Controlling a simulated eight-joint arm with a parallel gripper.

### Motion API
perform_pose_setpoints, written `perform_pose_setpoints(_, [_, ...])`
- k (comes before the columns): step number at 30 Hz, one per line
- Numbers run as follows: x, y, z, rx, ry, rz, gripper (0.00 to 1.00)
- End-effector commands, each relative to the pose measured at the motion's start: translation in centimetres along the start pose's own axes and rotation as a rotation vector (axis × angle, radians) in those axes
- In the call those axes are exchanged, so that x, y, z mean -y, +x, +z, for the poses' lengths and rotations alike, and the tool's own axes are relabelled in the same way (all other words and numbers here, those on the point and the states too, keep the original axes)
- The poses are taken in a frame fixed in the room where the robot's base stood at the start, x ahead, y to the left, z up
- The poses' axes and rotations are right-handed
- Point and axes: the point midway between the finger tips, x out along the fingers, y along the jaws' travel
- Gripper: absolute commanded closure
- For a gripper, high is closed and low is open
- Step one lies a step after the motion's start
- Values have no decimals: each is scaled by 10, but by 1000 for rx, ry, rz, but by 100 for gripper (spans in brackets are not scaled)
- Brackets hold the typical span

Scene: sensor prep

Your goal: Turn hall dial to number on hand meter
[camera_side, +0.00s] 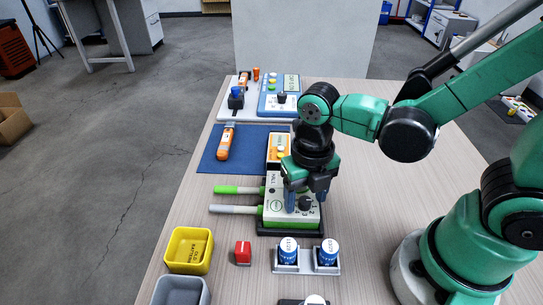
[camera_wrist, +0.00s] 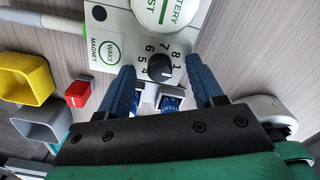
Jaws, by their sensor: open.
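The hall dial is a black knob (camera_wrist: 159,68) on a white panel, with printed numbers around it; 4, 5, 6, 7, 8 and 1 show. I cannot tell which number it points at. In the side view the dial (camera_side: 305,203) sits on the white and green hall tester (camera_side: 273,208). My gripper (camera_wrist: 160,84) is open, its blue fingers pointing down on either side of the dial, apart from it. I cannot tell which is the hand meter; no reading is legible.
Green and grey probes (camera_side: 235,209) stick out left of the tester. A yellow bin (camera_side: 189,250), grey bin (camera_side: 181,292), red block (camera_side: 243,253) and blue-white jars (camera_side: 288,254) stand in front. A blue meter (camera_side: 268,100) is at the back.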

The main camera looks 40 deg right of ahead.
Motion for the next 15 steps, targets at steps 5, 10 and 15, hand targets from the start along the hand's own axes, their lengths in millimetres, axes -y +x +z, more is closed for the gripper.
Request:
perform_pose_setpoints(5, [0, 0, 0, 0, 0, 0, 48])
perform_pose_setpoints(10, [0, 0, 0, 0, 0, 0, 97])
perform_pose_setpoints(15, [0, 0, 0, 0, 1, 0, 100])
